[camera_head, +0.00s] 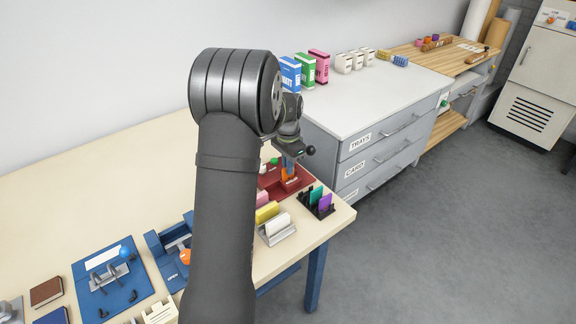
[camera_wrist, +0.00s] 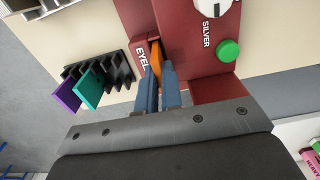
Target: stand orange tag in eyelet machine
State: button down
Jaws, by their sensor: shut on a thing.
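The orange tag (camera_wrist: 155,58) is held between the blue fingertips of my gripper (camera_wrist: 161,72) in the wrist view. The eyelet machine (camera_wrist: 195,40) is dark red, with a round green button and the word SILVER on it. The tag is at the machine's block lettered EYEL; I cannot tell whether it sits in a slot. In the head view the orange tag (camera_head: 287,174) shows under my gripper (camera_head: 288,162), over the red eyelet machine (camera_head: 270,185). My arm hides part of the machine there.
A black rack (camera_head: 318,203) holding a teal tag (camera_head: 316,194) and a purple tag (camera_head: 325,201) stands beside the machine near the table edge. Yellow and white cards in a holder (camera_head: 278,236) stand in front. Grey drawers (camera_head: 375,150) adjoin the table's far end.

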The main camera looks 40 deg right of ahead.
jog(key=shift+f, duration=0.6)
dwell(0.6)
jog(key=c, duration=1.9)
grip_release()
jog(key=shift+r, duration=0.1)
notch_tip(320, 180, up, 11)
jog(key=shift+f, duration=0.1)
jog(key=shift+f, duration=0.1)
notch_tip(320, 180, down, 8)
jog(key=shift+f, duration=0.2)
